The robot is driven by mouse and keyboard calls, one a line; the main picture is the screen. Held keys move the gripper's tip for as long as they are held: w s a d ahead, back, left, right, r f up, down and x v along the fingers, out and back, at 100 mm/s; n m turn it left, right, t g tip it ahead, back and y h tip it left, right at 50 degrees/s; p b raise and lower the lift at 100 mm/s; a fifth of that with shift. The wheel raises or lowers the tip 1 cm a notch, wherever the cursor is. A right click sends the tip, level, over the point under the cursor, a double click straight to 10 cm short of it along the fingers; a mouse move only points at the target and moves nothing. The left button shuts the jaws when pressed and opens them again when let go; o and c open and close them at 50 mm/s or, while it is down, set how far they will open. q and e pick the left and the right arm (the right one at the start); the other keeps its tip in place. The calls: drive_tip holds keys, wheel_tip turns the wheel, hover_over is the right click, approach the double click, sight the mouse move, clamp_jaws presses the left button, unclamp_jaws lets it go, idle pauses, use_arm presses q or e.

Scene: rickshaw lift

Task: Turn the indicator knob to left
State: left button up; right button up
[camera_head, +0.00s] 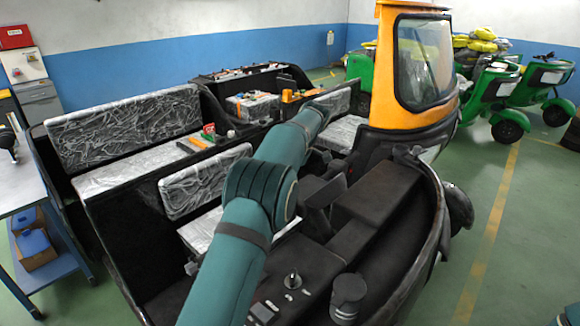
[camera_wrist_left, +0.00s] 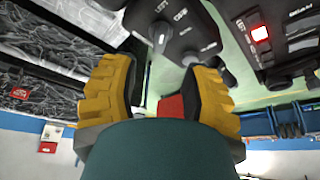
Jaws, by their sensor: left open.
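In the left wrist view, the two yellow ridged fingers of my left gripper (camera_wrist_left: 158,85) are apart, with no knob between them. Beyond the fingertips is a dark control panel (camera_wrist_left: 182,22) with white lettering and small dark knobs (camera_wrist_left: 160,36). To its right is a second dark panel (camera_wrist_left: 290,28) marked "BEAM", with a lit red button (camera_wrist_left: 260,33). My right gripper is in neither view.
In the head view, a small round knob (camera_head: 293,280) and a black cylinder (camera_head: 347,292) stand on the dark console. Plastic-wrapped seats (camera_head: 125,128) lie left of my arm. An orange cab front (camera_head: 385,70) stands behind. Green floor is clear at right (camera_head: 535,220).

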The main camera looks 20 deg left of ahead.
use_arm(q)
drive_tip(key=shift+v, duration=2.15)
drive_tip(key=shift+f, duration=0.1)
